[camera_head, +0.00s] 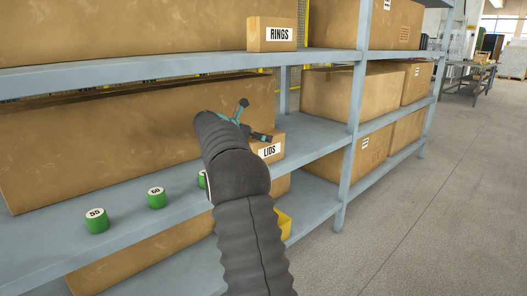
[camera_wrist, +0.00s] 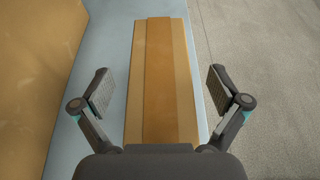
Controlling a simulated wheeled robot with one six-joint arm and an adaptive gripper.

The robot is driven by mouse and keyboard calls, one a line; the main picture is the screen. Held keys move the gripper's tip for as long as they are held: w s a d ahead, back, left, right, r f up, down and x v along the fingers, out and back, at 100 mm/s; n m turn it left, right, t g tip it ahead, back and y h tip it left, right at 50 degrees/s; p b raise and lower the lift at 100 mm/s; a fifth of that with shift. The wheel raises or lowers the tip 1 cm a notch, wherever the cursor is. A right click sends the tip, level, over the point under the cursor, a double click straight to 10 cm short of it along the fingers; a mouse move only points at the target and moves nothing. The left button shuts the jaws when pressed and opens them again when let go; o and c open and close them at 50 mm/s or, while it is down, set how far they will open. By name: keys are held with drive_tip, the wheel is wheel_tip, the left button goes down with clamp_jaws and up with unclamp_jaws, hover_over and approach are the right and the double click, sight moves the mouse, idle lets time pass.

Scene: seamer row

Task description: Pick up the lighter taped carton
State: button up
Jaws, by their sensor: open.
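A small brown carton labelled LIDS (camera_head: 270,151) stands on the middle shelf, partly hidden by my arm and gripper. Another small carton labelled RINGS (camera_head: 270,35) stands on the upper shelf. My gripper (camera_head: 252,121) is open over the LIDS carton. In the wrist view a long carton top (camera_wrist: 134,110) with a darker tape strip along its middle lies below and between the open, empty jaws (camera_wrist: 159,90). The jaws appear apart from it. I cannot tell which carton is lighter; tape on the RINGS carton is not visible.
Green weights marked 55 (camera_head: 96,222) and 50 (camera_head: 157,199) stand on the middle shelf (camera_head: 60,245), with another partly behind my arm. Large cartons (camera_head: 130,135) fill the shelf back. A shelf post (camera_head: 352,130) rises to the right. The floor (camera_head: 420,220) beyond is clear.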

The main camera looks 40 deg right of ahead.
drive_tip(key=x, duration=0.2)
drive_tip(key=shift+d+f, duration=0.2)
drive_tip(key=shift+c, duration=0.3)
drive_tip(key=c, duration=1.6)
drive_tip(key=shift+r, duration=0.15)
drive_tip(key=shift+c, duration=0.9)
